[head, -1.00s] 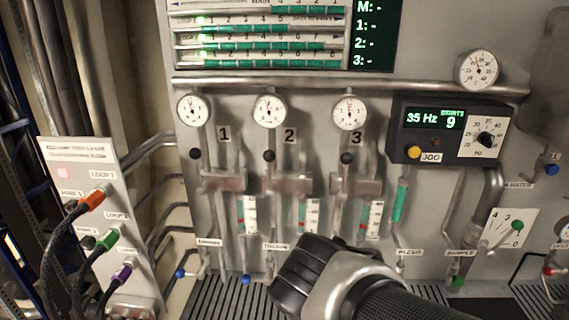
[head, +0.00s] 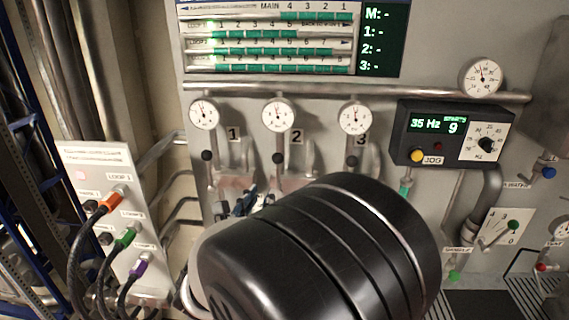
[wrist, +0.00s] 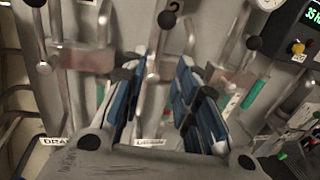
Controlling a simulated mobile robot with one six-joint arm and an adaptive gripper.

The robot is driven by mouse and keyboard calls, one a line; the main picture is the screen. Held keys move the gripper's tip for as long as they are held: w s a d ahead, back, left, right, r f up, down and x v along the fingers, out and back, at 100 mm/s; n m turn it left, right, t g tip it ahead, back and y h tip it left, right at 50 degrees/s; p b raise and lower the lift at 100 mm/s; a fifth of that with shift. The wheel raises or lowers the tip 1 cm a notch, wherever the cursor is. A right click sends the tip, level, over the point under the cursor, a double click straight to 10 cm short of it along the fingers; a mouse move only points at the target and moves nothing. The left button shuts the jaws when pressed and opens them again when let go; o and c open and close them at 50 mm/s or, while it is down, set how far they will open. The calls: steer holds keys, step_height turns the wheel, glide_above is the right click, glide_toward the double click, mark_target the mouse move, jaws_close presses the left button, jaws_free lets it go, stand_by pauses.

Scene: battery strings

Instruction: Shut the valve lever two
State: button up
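Valve lever two is an upright metal lever with a black ball knob (head: 277,158), below the gauge beside label 2. Its knob also shows at the top of the wrist view (wrist: 166,19). My gripper (wrist: 160,65) is open, its two blue-padded fingers spread apart with nothing held between them. The lever's pipe lies in line with the gap, and the knob appears beyond the fingertips. In the head view my gripper (head: 238,200) is below and left of the knob, partly hidden by my dark wrist, which also covers the lower pipes.
Lever one's black knob (head: 207,156) and lever three's (head: 352,160) flank lever two closely. A control box (head: 450,133) with a yellow button is at right. A panel with coloured plugs and hanging cables (head: 97,165) stands at left. Metal pipes surround the gripper.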

mark_target(277, 173)
steer(key=x, duration=1.3)
steer(key=shift+w+d, duration=0.1)
steer(key=shift+w, duration=0.05)
steer(key=shift+c, duration=0.3)
jaws_close()
